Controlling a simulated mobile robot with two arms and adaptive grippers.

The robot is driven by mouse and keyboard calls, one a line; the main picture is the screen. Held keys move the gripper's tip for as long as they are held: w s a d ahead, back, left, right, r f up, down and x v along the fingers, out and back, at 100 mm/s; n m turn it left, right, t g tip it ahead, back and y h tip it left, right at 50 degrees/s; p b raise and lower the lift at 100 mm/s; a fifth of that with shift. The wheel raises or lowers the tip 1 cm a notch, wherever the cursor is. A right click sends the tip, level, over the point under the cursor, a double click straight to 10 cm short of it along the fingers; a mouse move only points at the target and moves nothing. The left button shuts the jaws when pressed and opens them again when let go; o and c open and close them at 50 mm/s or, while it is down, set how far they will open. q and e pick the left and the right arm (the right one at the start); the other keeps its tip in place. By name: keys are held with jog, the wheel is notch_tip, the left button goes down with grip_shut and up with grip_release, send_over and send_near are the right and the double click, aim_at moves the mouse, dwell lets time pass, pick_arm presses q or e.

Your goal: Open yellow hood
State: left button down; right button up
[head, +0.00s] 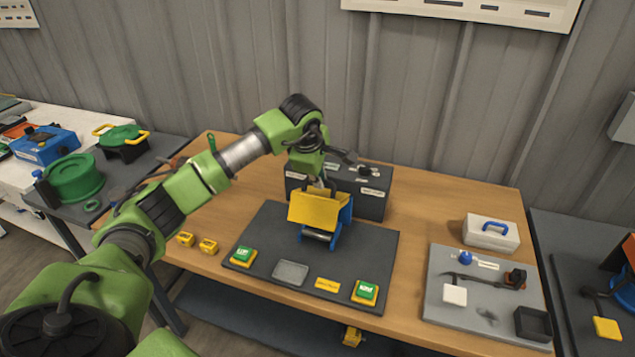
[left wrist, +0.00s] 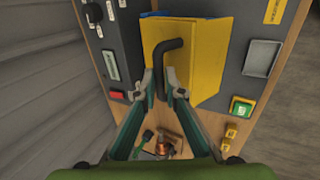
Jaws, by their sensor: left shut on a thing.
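The yellow hood (head: 315,210) sits on a blue stand (head: 345,222) on the dark mat (head: 375,255). Its yellow face is tilted, and part of a blue and grey rotor (head: 318,236) shows below its lower edge. In the left wrist view the hood (left wrist: 205,55) fills the middle, with a bent black handle (left wrist: 176,48) at its side. My left gripper (left wrist: 161,88) is shut on the black handle, coming from behind and above the hood in the head view (head: 322,180). The far side of the hood is hidden. My right gripper is not in view.
A dark control box (head: 372,203) stands close behind the hood. Green buttons (head: 365,291) on yellow bases and a grey tray (head: 291,272) lie in front. A grey board (head: 460,312) with tools and a white case (head: 491,233) are to the right.

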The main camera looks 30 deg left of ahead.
pick_arm(q)
jog(key=shift+w+a+r, duration=0.15)
jog(key=shift+w+r, duration=0.1)
jog(key=shift+w, duration=0.2)
jog(key=shift+w+a+r, duration=0.1)
jog(key=shift+w+r, duration=0.4)
jog(key=shift+w, duration=0.05)
jog(key=shift+w+a+r+p, duration=0.15)
jog(key=shift+w+p, duration=0.15)
jog(key=shift+w, duration=0.25)
jog(key=shift+w+a+r, duration=0.15)
jog(key=shift+w+r, duration=0.05)
jog(key=shift+w, duration=0.4)
jog(key=shift+w+a+r, duration=0.15)
jog(key=shift+w, duration=0.45)
